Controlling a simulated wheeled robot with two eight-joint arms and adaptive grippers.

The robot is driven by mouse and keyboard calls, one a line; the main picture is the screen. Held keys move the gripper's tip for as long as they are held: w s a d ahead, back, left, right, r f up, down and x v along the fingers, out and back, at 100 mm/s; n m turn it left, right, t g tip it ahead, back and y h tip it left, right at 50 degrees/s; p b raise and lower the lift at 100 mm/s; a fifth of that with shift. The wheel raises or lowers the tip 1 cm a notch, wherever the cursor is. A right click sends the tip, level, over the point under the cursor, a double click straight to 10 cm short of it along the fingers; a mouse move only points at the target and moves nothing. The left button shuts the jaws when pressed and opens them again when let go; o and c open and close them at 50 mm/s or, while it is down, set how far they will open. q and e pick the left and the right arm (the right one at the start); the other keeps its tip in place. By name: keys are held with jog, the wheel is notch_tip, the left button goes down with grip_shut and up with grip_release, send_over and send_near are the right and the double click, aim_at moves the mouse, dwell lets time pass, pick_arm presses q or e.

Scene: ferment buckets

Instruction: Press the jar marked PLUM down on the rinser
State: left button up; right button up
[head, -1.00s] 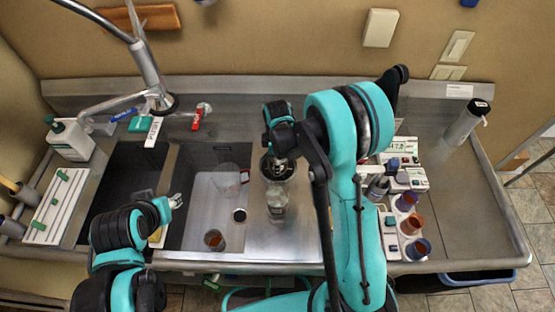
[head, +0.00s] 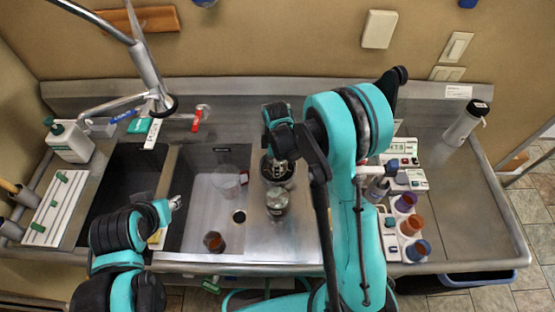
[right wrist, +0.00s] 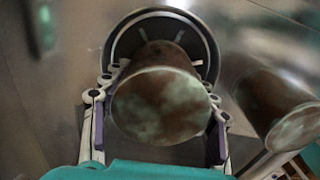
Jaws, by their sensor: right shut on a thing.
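My right gripper (right wrist: 160,110) is shut on a jar (right wrist: 158,100) with brown contents and pale greenish patches on its end. The jar is over the round dark rinser (right wrist: 119,47). I cannot tell whether it touches it. In the head view, my right gripper (head: 282,158) is at the rinser (head: 266,172), right of the sinks, and mostly hides the jar. A second, similar jar (head: 278,206) stands just in front; it also shows in the right wrist view (right wrist: 275,105). No PLUM marking is readable. My left gripper (head: 174,203) hangs over the sinks, away from the jars; its finger gap is unclear.
The right sink (head: 200,225) holds a clear container (head: 226,182) and a small amber cup (head: 214,241). Coloured cups (head: 412,224) and instruments (head: 403,150) stand right of my right arm. A tap (head: 150,75) rises at the back left.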

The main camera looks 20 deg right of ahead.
jog(key=shift+r+p, duration=2.45)
jog(key=shift+r, duration=1.6)
